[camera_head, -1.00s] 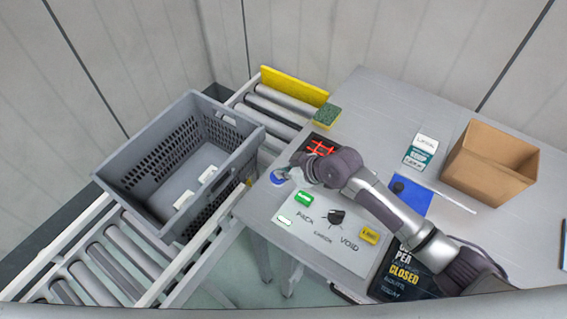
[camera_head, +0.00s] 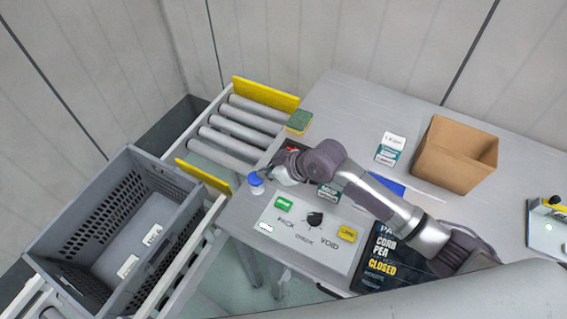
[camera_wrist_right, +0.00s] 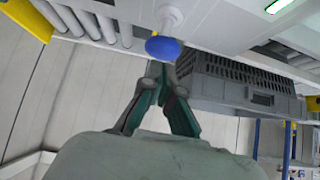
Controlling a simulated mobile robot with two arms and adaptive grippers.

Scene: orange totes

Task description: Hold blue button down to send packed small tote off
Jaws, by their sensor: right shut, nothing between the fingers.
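The blue button (camera_head: 256,182) is a round cap at the left edge of the control table, beside the conveyor. It also shows in the right wrist view (camera_wrist_right: 163,48), on a white stem. My right gripper (camera_head: 274,178) is shut and empty, just right of the button in the head view. In the right wrist view its fingertips (camera_wrist_right: 160,72) are close to the button; I cannot tell whether they touch it. The grey tote (camera_head: 68,212) stands on the conveyor at lower left, with white-labelled items inside. It also shows in the right wrist view (camera_wrist_right: 240,86). My left gripper is out of view.
Bare rollers (camera_head: 228,135) lie between the tote and the yellow end plate (camera_head: 265,94). A yellow bar (camera_head: 203,176) crosses beside the tote. The table holds a panel (camera_head: 308,238) with labelled buttons, a green sponge-like block (camera_head: 299,121) and a cardboard box (camera_head: 455,155).

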